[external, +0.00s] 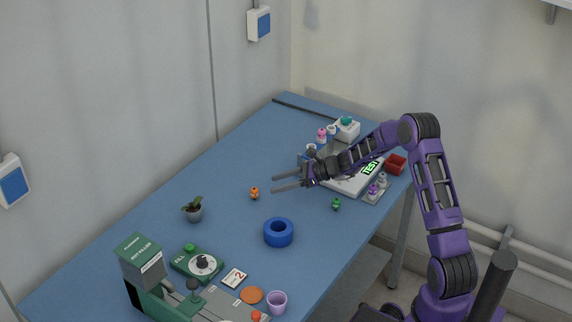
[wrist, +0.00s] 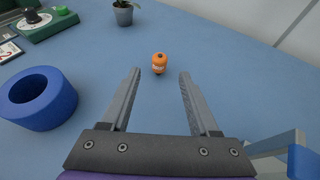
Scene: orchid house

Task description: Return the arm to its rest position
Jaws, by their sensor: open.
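My purple arm reaches in from the right in the external view, bent at the elbow over the blue table. My gripper (external: 288,181) is above the middle of the table, its two fingers apart and pointing left. In the wrist view my gripper (wrist: 158,92) is open with nothing between its fingers. A small orange bottle-like object (wrist: 159,63) stands on the table beyond the fingertips. The same orange object (external: 254,193) is left of my gripper in the external view, apart from it.
A blue ring (external: 278,239) lies in front of my gripper. A green figure (external: 336,204), a white device (external: 352,181) and a red box (external: 396,164) are near the arm. A plant pot (external: 194,213), green machine (external: 143,262) and purple cup (external: 277,301) stand further left and in front.

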